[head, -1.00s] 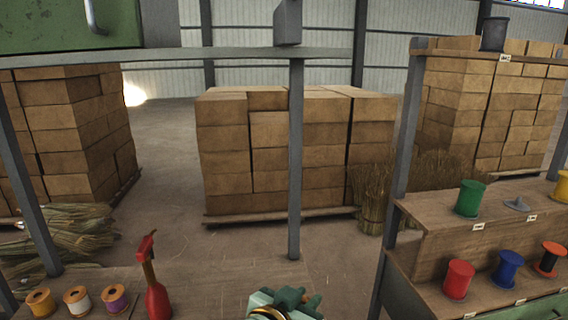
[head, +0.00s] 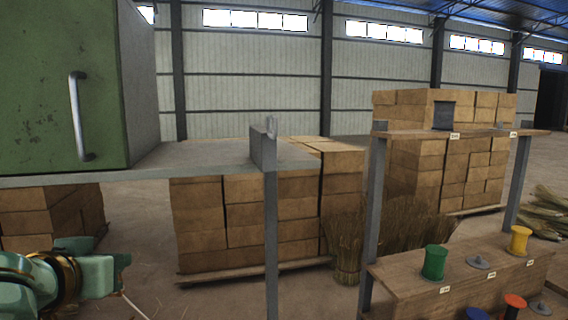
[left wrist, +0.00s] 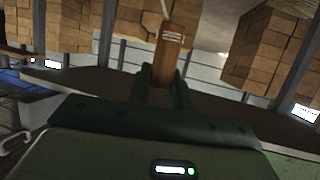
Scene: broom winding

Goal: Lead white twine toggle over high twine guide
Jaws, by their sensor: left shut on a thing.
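My left gripper (head: 122,268) comes in from the left in the head view, below the grey shelf and left of its post. In the left wrist view its two fingers (left wrist: 161,92) are shut on the white twine toggle (left wrist: 167,58), a brown wooden piece with pale bands. The toggle cannot be made out in the head view. A thin pale line, likely the twine (head: 134,306), hangs below the gripper. The high twine guide (head: 266,142) appears to be the grey upright plate with a small hook on the shelf's front edge, above and right of the gripper. My right gripper is not in view.
The grey shelf (head: 200,157) carries a green cabinet (head: 60,85) at left. Its post (head: 271,245) stands between my gripper and the right-hand rack (head: 400,290), which holds a green spool (head: 434,262) and a yellow spool (head: 520,240).

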